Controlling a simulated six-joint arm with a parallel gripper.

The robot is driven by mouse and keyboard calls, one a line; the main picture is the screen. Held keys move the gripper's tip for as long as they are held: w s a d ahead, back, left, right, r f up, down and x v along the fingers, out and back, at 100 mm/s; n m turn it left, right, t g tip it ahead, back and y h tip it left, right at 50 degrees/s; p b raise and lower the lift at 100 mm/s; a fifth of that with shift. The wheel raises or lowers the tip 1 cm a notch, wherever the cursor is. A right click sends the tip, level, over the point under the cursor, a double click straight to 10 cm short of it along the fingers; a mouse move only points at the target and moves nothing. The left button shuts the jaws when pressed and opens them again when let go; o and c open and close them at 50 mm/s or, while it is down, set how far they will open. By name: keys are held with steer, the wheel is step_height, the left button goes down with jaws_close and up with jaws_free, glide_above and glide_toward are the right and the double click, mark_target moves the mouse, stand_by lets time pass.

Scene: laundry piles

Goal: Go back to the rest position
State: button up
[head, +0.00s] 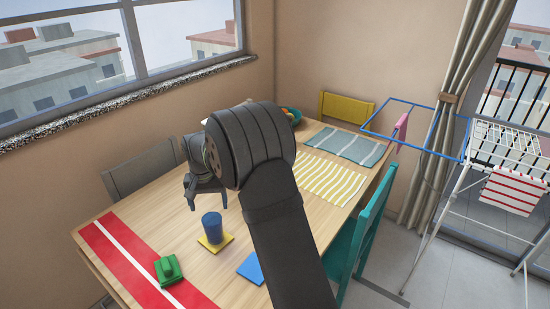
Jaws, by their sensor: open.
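My gripper (204,197) hangs above the wooden table, left of my arm's dark wrist. Its jaws point downward, open, and I see nothing between them. A blue cup (212,227) stands upright on a yellow coaster (215,244) just below and to the right of the jaws, apart from them. My arm crosses the middle of the view and hides part of the table.
The wooden table (135,200) holds a red runner with a white stripe (112,257), a green object (168,268), a blue square (252,268), a yellow striped mat (328,176) and a grey-blue mat (347,146). A teal chair (368,232) and drying rack (455,200) stand right.

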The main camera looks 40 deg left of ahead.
mark_target(213, 227)
step_height(213, 227, down, 12)
steer(key=shift+f, duration=0.15)
step_height(213, 227, up, 3)
steer(key=shift+r, duration=0.6)
steer(key=shift+f, duration=0.1)
step_height(213, 227, down, 3)
step_height(213, 227, up, 10)
steer(key=shift+r, duration=0.25)
steer(key=shift+r, duration=0.1)
stand_by(0.4)
